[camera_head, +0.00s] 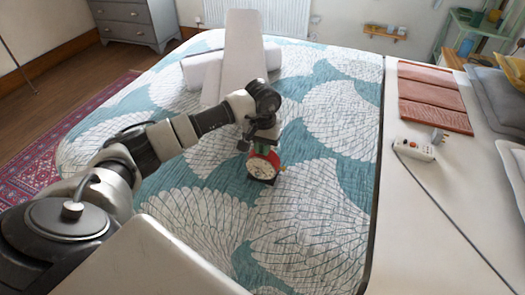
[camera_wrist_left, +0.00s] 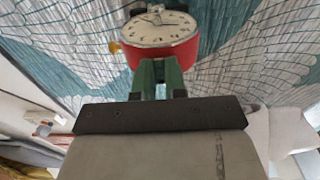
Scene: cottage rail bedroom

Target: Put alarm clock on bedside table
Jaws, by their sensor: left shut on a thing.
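The alarm clock (camera_head: 258,170) is red with a round white face, in the middle of the head view over the patterned bed cover. My left gripper (camera_head: 264,148) comes down on it from above and is shut on it. In the left wrist view the clock (camera_wrist_left: 160,37) sits at the tips of the green fingers (camera_wrist_left: 157,72), its face showing. I cannot tell whether the clock touches the bed cover. No surface is clearly recognisable as the bedside table; a green table (camera_head: 470,27) stands at the far top right. My right gripper is not in view.
The bed cover (camera_head: 315,215) is clear around the clock. Pale long pieces (camera_head: 238,65) lie on its far part. The white surface at right holds a power strip (camera_head: 413,149), a folded terracotta cloth (camera_head: 432,92) and cushions (camera_head: 497,95). A grey drawer chest (camera_head: 127,22) stands far left.

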